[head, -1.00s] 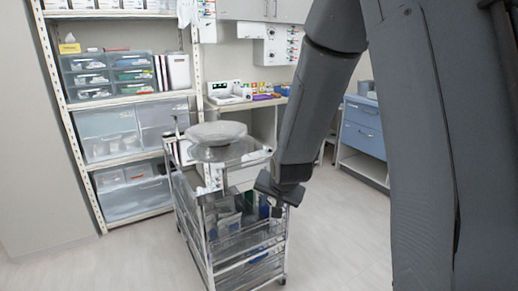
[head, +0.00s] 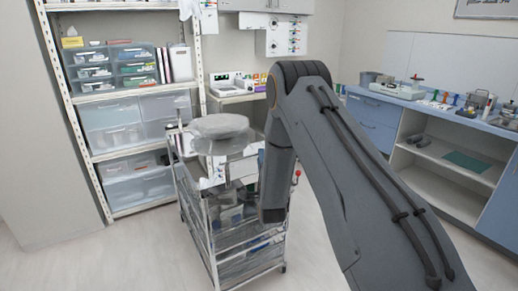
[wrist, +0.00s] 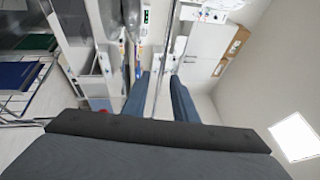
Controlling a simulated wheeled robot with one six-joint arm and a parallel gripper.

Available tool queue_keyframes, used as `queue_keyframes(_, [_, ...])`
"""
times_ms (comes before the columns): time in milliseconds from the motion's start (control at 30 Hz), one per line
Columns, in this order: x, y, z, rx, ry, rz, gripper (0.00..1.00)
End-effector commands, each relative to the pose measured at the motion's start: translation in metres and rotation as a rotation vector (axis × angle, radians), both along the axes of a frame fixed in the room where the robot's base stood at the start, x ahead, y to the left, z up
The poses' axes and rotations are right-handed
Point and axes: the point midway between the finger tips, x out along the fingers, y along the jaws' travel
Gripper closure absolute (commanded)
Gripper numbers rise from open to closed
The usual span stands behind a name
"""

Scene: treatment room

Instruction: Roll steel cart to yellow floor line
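The steel cart (head: 212,262) stands on the floor left of centre in the head view, with wire shelves holding boxes and a round grey basin (head: 218,127) on top. My arm covers its right side in the head view, hiding my gripper there. In the wrist view my gripper (wrist: 160,88) has two blue-grey fingers apart, with a thin chrome bar (wrist: 168,50) running between them. I cannot tell whether either finger touches the bar. The cart's wire shelves (wrist: 30,95) appear at the left of the wrist view. No yellow floor line shows.
A white shelving rack (head: 130,95) with drawers and bins stands behind the cart at left. A blue-fronted counter (head: 372,125) with open shelves runs along the right. Pale floor (head: 110,260) is clear at the left of the cart.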

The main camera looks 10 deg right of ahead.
Motion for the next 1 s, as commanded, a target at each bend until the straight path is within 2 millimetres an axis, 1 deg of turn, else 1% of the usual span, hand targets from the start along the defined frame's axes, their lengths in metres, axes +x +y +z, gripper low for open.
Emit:
queue_keyframes(167, [0.023,-0.003,0.006,0.001,-0.002,-0.001,0.74])
queue_keyframes(300, [0.045,-0.005,0.010,0.001,-0.002,-0.001,0.74])
queue_keyframes(500, [0.066,-0.006,0.013,0.000,-0.001,0.000,0.74])
queue_keyframes(633, [0.071,-0.006,0.013,-0.001,0.001,0.000,0.74])
queue_keyframes(867, [0.072,-0.006,0.013,-0.001,0.001,0.000,0.74])
queue_keyframes(933, [0.072,-0.006,0.013,-0.001,0.001,0.000,0.83])
queue_keyframes(1000, [0.072,-0.006,0.014,-0.001,0.001,0.000,0.95])
